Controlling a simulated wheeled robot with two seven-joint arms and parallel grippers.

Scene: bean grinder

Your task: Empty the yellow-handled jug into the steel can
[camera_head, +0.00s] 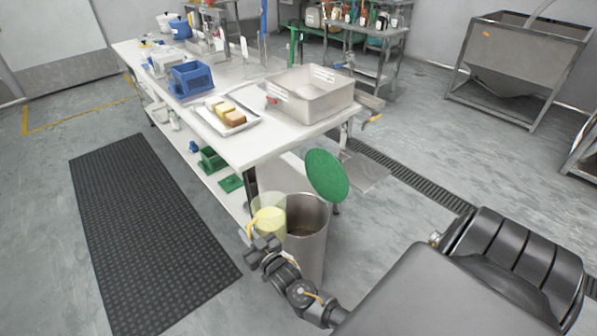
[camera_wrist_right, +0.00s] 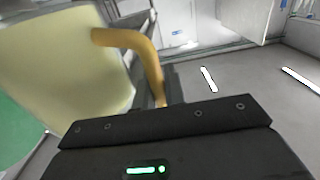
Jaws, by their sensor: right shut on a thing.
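The jug (camera_head: 270,222) is a pale, translucent container with a yellow handle, and its lower part looks pale yellow. My right gripper (camera_head: 256,240) is shut on its handle and holds it beside the steel can (camera_head: 308,250), at the can's upper left rim. The jug looks roughly upright in the head view. In the right wrist view the jug (camera_wrist_right: 62,70) fills the upper left, with its yellow handle running down to the gripper (camera_wrist_right: 165,105). The can stands on the floor, open at the top, and its inside looks empty as far as it shows. My left gripper is not in view.
A green round disc (camera_head: 327,175) stands tilted just behind the can. The white table (camera_head: 240,150) is close behind, holding a steel basin (camera_head: 312,95), a tray of blocks (camera_head: 215,128) and a blue crate (camera_head: 190,78). A black mat (camera_head: 140,230) lies at left.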

